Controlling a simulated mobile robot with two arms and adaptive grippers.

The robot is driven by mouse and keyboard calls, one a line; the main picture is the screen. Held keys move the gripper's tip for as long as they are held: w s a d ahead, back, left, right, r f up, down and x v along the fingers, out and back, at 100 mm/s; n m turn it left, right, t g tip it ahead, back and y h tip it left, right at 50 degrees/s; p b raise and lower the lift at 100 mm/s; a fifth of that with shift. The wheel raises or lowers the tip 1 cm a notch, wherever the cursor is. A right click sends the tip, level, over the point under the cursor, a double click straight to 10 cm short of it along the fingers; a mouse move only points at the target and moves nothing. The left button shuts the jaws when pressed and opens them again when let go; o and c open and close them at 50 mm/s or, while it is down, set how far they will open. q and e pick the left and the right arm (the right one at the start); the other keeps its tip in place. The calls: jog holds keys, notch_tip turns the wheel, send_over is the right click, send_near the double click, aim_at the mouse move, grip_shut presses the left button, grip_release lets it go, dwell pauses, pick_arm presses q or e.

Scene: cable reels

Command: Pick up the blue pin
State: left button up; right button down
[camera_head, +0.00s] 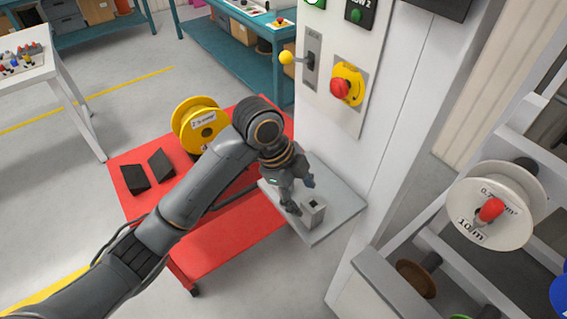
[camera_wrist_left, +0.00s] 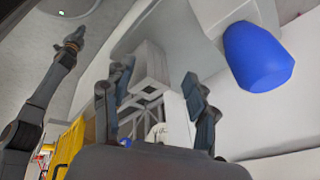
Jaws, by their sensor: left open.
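The blue pin (camera_wrist_left: 257,57) shows large at the upper right of the left wrist view, outside the fingers. In the head view only a small dark blue part of the pin (camera_head: 309,181) shows beside my left gripper (camera_head: 297,196); the gripper hides the rest. The left gripper is open, low over the grey shelf, and its fingers also show in the left wrist view (camera_wrist_left: 156,84). A small grey block with a square hole (camera_head: 314,213) stands on the shelf beside the gripper.
The grey shelf (camera_head: 342,208) juts from a white cabinet panel (camera_head: 335,130) with a red button (camera_head: 340,88) and a yellow-knobbed lever (camera_head: 287,57). A red cart (camera_head: 225,245) with a yellow reel (camera_head: 198,122) is left. A rack with a white reel (camera_head: 497,207) stands right.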

pick_arm(q)
jog(key=w+a+r+m+y, duration=0.2)
jog(key=w+r+m, duration=0.15)
jog(key=r, duration=0.45)
jog(key=w+a+r+m+y, duration=0.1)
jog(key=w+r+m+y, duration=0.2)
jog(key=r, duration=0.5)
jog(key=shift+m+h, duration=0.4)
jog(key=shift+m, duration=0.35)
jog(key=f, duration=0.2)
jog(key=f+p, duration=0.1)
jog(key=f, duration=0.4)
jog(key=shift+w+a+f, duration=0.25)
jog(key=shift+f, duration=0.1)
jog(key=shift+f+p, duration=0.55)
jog(key=shift+f, duration=0.05)
notch_tip(320, 180, down, 4)
jog(key=shift+w+a+r+p, duration=0.1)
jog(key=shift+a+r+p, duration=0.1)
jog(key=shift+p, duration=0.45)
jog(key=shift+f, duration=0.4)
pick_arm(e)
jog(key=r, duration=0.3)
jog(key=shift+w+r, duration=0.25)
jog(key=shift+w, duration=0.1)
pick_arm(q)
jog(key=shift+c, duration=0.4)
